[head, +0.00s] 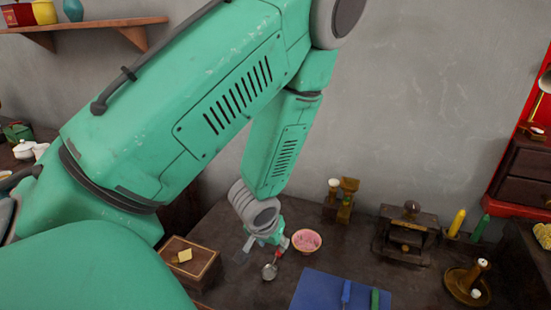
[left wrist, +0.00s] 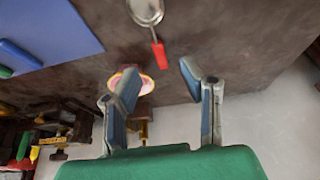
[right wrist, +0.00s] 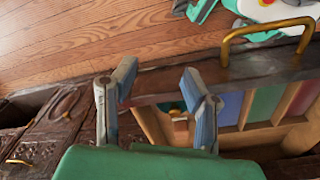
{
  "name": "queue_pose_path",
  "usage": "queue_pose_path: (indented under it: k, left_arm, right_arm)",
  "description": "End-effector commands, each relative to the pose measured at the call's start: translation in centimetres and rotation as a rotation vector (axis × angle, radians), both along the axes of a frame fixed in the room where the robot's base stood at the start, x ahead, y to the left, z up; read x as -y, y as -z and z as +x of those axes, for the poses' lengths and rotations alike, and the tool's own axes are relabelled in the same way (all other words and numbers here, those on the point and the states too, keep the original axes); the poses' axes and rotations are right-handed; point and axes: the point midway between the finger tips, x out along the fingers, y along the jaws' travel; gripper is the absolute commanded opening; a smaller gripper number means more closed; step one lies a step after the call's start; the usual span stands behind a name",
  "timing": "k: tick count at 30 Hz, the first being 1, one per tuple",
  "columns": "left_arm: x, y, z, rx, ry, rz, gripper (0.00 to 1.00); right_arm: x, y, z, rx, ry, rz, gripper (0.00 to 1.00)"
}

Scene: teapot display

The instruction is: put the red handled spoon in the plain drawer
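The red handled spoon lies on the dark table. Its metal bowl shows in the head view (head: 269,271) and its red handle in the left wrist view (left wrist: 159,53). My left gripper (left wrist: 159,72) is open and empty, its fingers either side of the handle's line, with the handle end just beyond the fingertips. In the right wrist view an open drawer (right wrist: 160,84) with a brass handle shows coloured compartments. Whether its front is plain is unclear. My right gripper (right wrist: 157,70) is open and empty over the drawer's edge. It is outside the head view.
A pink-filled bowl (head: 306,240) stands close right of the left gripper. A blue mat (head: 312,290) with blue and green handled items lies nearby. A wooden box (head: 200,268) is to the left. A carved front (right wrist: 60,125) is beside the open drawer.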

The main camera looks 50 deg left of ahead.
Motion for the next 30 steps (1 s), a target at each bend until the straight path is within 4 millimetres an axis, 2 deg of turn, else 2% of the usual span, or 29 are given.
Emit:
queue_pose_path:
  k: [1,6,11,14,17,22,30]
  left_arm:
    - [0.2,-1.2,-0.2,0.004,0.0,0.0,0.36]
    - [0.7,-3.4,-1.1,0.001,0.0,0.0,0.36]
    - [1.1,-4.1,-1.4,0.013,-0.027,-0.019,0.39]
    - [1.6,-3.9,-1.0,0.066,-0.143,-0.09,0.39]
    - [2.4,-3.6,0.0,0.162,-0.366,-0.222,0.39]
    - [3.2,-3.8,1.9,0.34,-0.869,-0.491,0.39]
    - [2.2,-5.0,2.9,0.535,-1.704,-0.852,0.39]
  right_arm:
    - [0.0,-0.4,0.0,0.0,0.0,0.0,0.4]
    - [0.0,-0.9,0.0,0.0,0.0,0.0,0.4]
    - [0.0,-1.0,0.0,0.0,0.0,0.0,0.4]
    - [0.0,-0.9,0.0,0.0,0.0,0.0,0.4]
    - [0.0,-0.7,0.0,0.0,0.0,0.0,0.4]
    - [0.0,-0.3,0.0,0.0,0.0,0.0,0.4]
    - [0.0,0.2,0.0,0.0,0.0,0.0,0.4]
